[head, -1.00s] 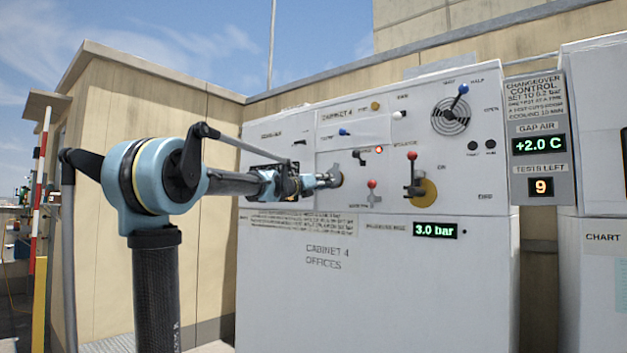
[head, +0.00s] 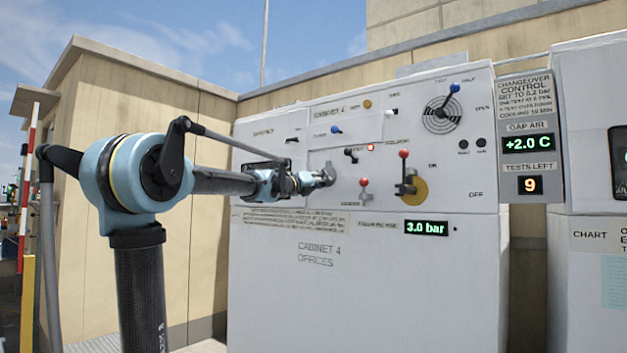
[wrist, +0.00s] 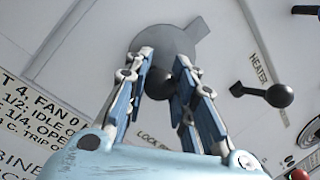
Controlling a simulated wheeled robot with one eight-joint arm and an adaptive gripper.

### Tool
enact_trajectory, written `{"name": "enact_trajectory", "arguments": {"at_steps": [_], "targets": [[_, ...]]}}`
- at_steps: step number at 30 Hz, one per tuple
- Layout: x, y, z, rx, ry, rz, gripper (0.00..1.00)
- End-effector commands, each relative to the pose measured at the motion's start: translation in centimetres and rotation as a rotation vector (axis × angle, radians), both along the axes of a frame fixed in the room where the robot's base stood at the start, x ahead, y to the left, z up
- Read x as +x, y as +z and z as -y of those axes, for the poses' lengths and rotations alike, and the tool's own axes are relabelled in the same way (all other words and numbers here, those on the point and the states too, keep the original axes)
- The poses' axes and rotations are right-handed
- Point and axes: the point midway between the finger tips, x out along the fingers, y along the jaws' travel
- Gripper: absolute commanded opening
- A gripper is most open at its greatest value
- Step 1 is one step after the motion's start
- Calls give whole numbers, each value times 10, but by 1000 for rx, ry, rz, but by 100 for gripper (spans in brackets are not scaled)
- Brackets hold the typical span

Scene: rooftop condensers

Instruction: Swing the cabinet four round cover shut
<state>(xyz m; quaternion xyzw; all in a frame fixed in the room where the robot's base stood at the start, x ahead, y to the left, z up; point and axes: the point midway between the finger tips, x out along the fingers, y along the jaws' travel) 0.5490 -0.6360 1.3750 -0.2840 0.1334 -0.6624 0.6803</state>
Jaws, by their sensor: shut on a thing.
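Cabinet four (head: 365,275) is a white cabinet with a sloped control face. The round cover (wrist: 165,42) is a grey disc with a tab at its upper right, seen in the wrist view; it also shows small and partly hidden in the head view (head: 329,170). A dark ball knob (wrist: 159,84) stands in front of the disc. My gripper (wrist: 163,70) is shut on this knob, with a blue finger on each side; it reaches the panel from the left in the head view (head: 320,180). What lies behind the cover is hidden.
A black-knobbed heater lever (wrist: 278,95) is close right of my gripper. Red-knobbed levers (head: 404,175) and a blue-knobbed dial lever (head: 453,90) stand farther right. The gauge reads 3.0 bar (head: 426,228). A changeover control box (head: 531,110) is at right.

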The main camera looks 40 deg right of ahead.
Motion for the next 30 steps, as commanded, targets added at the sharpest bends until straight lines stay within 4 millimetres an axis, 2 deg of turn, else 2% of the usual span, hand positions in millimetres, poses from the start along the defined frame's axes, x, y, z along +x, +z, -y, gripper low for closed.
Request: {"name": "enact_trajectory", "arguments": {"at_steps": [1, 2, 3, 12, 16, 20, 30], "targets": [[-1, 3, 0, -2, -4, -2, 0], [-1, 3, 0, -2, -4, -1, 28], [-1, 3, 0, -2, -4, -1, 34], [0, 1, -1, -1, -2, 0, 34], [0, 0, -8, -1, 0, 0, 34], [-1, -4, -24, 0, 2, 2, 34], [-5, -14, -81, -2, 1, 1, 34]]}}
